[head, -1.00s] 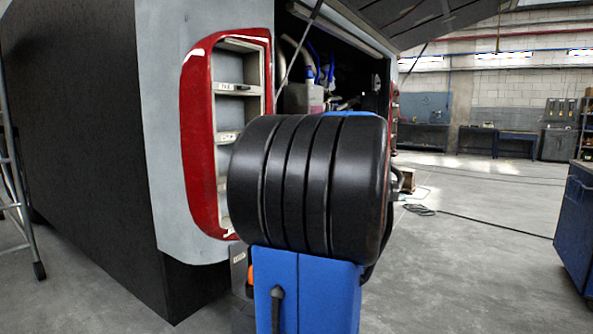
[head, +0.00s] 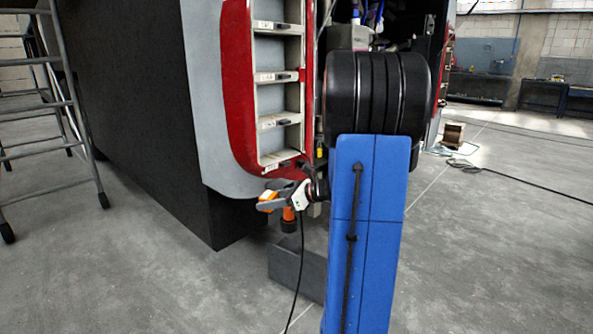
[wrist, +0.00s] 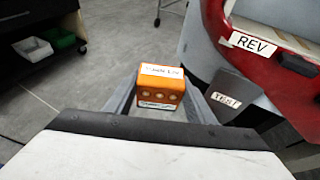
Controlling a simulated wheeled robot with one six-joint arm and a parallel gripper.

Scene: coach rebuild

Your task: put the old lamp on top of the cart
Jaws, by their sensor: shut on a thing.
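In the wrist view a small orange block-shaped lamp (wrist: 160,88) with white labels and a row of round spots sits between the grey fingers of my gripper (wrist: 158,98). I take it as the old lamp. In the head view my gripper (head: 272,196) is shut on this orange lamp (head: 267,205), in front of the coach's lower corner and above the floor. A dark shelved unit on casters (wrist: 65,45), which may be the cart, is cut off at the upper left of the wrist view.
The red lamp surround (head: 238,85) with labelled compartments is beside my arm; part shows in the wrist view (wrist: 285,62), labelled REV. A dark grey box (head: 297,270) stands on the floor below my gripper. A stepladder (head: 72,105) is at left. Floor at right is largely clear.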

